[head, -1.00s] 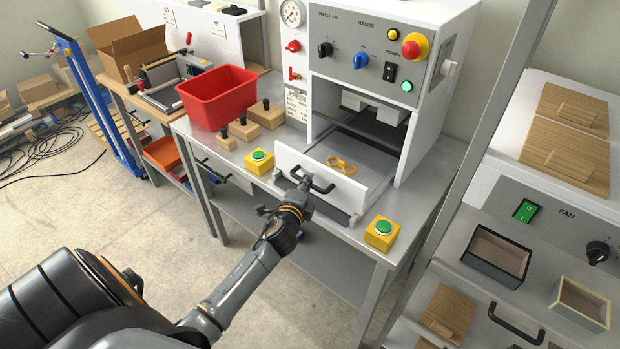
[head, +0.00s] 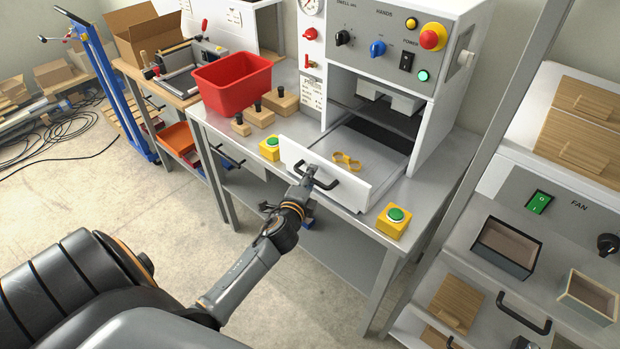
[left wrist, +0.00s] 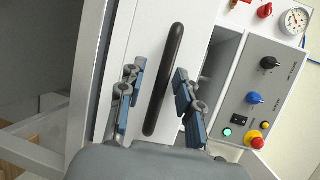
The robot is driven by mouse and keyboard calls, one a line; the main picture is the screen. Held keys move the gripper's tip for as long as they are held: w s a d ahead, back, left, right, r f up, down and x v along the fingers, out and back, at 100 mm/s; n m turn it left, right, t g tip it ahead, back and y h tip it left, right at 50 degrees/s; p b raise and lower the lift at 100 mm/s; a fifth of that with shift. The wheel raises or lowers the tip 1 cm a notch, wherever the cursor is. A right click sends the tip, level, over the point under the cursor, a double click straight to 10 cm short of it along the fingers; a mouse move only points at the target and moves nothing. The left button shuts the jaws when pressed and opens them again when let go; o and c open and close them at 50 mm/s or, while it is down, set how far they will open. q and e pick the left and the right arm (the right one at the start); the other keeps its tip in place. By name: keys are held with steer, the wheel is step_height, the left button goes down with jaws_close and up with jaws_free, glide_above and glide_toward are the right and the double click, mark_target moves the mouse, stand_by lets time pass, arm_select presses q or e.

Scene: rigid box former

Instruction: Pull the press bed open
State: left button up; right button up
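The press bed is a grey tray (head: 385,163) with a white front panel (head: 352,193), standing partly out of the press housing (head: 455,110). A black bar handle (head: 325,184) is on the panel. My left gripper (head: 309,176) is at the left part of this handle. In the left wrist view the fingers (left wrist: 160,98) stand apart on either side of the handle (left wrist: 165,75), with a gap visible on both sides. A yellow figure-eight-shaped piece (head: 346,161) lies on the bed. My right gripper is not in view.
Yellow boxes with green buttons stand left (head: 270,147) and right (head: 393,220) of the bed. A red bin (head: 233,87) and several wooden blocks with black knobs (head: 262,114) are to the left. A shelf unit (head: 470,268) stands at the right.

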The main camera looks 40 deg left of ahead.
arm_select(q)
steer(key=v, duration=1.2)
steer(key=shift+d, duration=0.1)
steer(key=s+d+f+n+g+h+b, duration=0.15)
steer(key=s+f, duration=0.25)
steer(key=f, duration=0.8)
steer(key=s+d+f+n+g+h+p, duration=0.1)
steer(key=s+d+f+n+g, duration=0.25)
steer(key=f, duration=0.75)
steer(key=s+d+f+n+g+h+b, duration=0.15)
steer(key=s+f, duration=0.25)
steer(key=f, duration=0.8)
steer(key=s+d+f+n+g, duration=0.1)
steer(key=s+f+n+g, duration=0.1)
steer(key=s+f, duration=0.3)
steer(key=s+d+f+n+g, duration=0.2)
steer(key=s+f, duration=0.3)
steer(key=s, duration=0.7)
steer(key=s+d+f+n+g, duration=0.1)
steer(key=s+f+n+g, duration=0.1)
steer(key=s+f, duration=0.4)
steer(key=s+g, duration=0.1)
steer(key=s, duration=0.1)
steer(key=shift+s+d+h+b, duration=0.2)
steer(key=shift+s+h+b, duration=0.1)
steer(key=shift+s+h, duration=0.1)
